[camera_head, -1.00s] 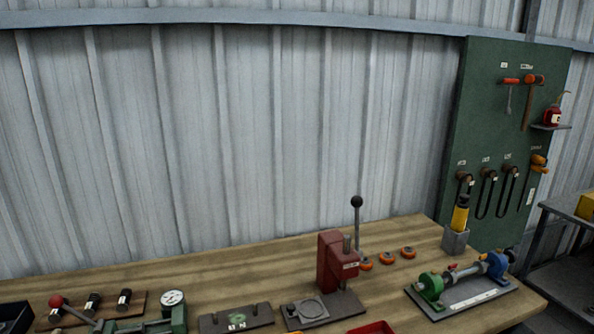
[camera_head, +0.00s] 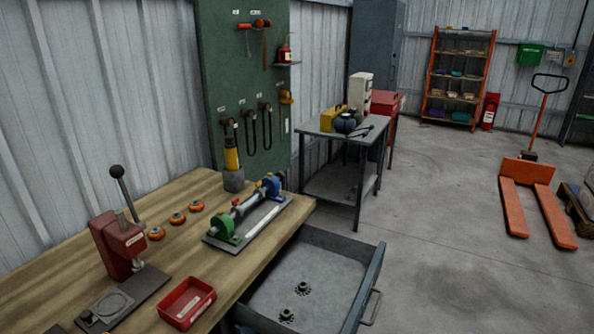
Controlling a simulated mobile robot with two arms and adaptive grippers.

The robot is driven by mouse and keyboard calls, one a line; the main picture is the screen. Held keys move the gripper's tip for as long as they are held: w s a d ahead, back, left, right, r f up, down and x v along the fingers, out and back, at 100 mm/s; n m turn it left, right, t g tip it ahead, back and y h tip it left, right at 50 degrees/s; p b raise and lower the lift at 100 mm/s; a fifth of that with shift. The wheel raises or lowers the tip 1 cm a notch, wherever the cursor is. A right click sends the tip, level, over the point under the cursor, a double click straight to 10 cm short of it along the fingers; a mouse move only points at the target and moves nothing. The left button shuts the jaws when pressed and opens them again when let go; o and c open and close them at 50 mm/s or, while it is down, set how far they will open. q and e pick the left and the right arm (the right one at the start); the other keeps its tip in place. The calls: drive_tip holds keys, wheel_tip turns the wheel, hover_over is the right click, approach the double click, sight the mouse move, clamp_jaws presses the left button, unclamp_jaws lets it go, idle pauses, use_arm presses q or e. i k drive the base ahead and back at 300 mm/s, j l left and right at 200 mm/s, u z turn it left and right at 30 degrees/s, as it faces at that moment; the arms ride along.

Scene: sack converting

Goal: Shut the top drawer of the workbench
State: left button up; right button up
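The workbench (camera_head: 60,273) has a wooden top and fills the lower left of the head view. Its top drawer (camera_head: 372,283) is pulled open to the right of the bench top, below the top's edge. The drawer is grey, with a metal handle (camera_head: 374,308) on its front panel. Two small dark gear-like parts (camera_head: 302,288) lie on the drawer floor. The drawer's near end is cut off by the bottom of the picture. Neither of my grippers shows in this view.
A red press (camera_head: 117,245), a red tray (camera_head: 187,302) and a green-and-blue fixture (camera_head: 245,212) stand on the bench. A grey side table (camera_head: 318,142) stands behind the drawer. An orange pallet jack (camera_head: 530,190) is at the right. The concrete floor (camera_head: 440,240) between is clear.

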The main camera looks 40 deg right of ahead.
sight(343, 272)
drive_tip(key=z, duration=1.95)
